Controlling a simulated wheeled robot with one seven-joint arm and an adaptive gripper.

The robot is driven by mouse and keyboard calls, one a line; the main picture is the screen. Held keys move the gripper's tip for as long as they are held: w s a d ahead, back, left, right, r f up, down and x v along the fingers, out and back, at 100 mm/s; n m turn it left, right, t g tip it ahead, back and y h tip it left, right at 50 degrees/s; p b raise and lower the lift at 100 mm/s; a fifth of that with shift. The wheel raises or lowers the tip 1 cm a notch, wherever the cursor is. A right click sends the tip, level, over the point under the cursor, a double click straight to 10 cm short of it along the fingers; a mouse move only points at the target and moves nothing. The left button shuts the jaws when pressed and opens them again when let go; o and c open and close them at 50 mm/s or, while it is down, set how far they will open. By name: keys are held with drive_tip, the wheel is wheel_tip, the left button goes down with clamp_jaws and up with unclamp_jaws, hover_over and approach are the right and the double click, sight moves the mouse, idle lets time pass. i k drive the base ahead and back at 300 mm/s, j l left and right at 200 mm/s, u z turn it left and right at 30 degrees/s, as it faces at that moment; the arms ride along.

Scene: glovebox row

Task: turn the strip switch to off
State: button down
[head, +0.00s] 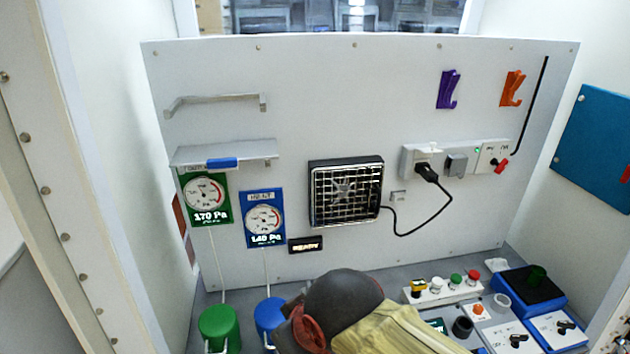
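A white power strip (410,157) is mounted on the upright panel, right of the middle. At its right end is the strip switch (502,166), a small lever with a red tip that points down and to the right. Markings above the lever are too small to read. A small green light (477,150) shows on the strip just left of the switch plate. A black plug (425,170) sits in the strip's left socket. My gripper does not show.
A fan unit (346,161) hangs mid-panel, joined by a black cord (410,233) to the plug. Purple (447,89) and orange (512,88) hooks are above the strip. Control boxes, including a white button box (440,292), stand below. The panel around the switch is clear.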

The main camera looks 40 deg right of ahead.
sight(505, 163)
drive_tip(key=z, duration=2.2)
